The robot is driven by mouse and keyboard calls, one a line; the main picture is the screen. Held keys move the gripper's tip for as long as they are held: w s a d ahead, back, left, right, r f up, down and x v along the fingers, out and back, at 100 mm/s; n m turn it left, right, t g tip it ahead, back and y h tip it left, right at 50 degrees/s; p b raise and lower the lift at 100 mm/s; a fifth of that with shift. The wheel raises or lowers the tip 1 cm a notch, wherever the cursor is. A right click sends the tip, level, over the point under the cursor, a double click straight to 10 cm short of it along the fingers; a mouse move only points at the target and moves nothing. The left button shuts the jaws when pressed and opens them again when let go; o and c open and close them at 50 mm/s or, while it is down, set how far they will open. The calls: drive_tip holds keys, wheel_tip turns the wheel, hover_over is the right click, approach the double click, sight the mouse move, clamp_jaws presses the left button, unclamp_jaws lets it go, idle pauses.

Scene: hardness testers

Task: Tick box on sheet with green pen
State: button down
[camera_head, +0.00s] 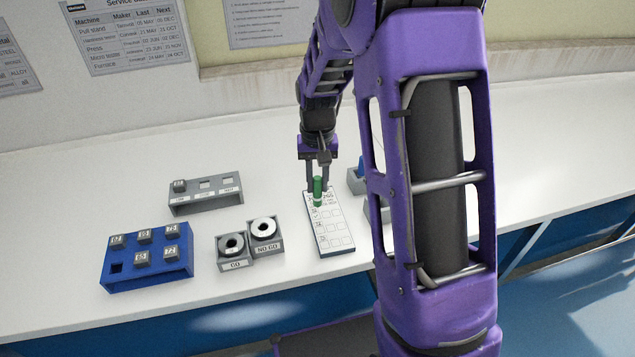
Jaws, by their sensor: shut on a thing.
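The green pen (317,190) stands upright in my gripper (318,184), over the upper part of the sheet. My gripper is shut on the pen, pointing down from the purple arm. The white sheet (337,241) lies on the bench as a narrow upright rectangle, with rows of printed boxes and some small marks down its left side. The pen's lower end is at or just above the sheet near the upper left boxes; I cannot tell whether it touches. Pen and fingers hide part of the sheet's top.
Left of the sheet are two grey ring holders marked GO (233,252) and NO GO (265,235), a blue block tray (148,283) and a grey slotted stand (207,203). A grey and blue holder (355,181) is partly hidden behind my arm.

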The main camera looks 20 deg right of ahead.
drive_tip(key=shift+r+p, duration=1.15)
drive_tip(key=shift+r, duration=0.6)
drive_tip(key=shift+f, duration=0.1)
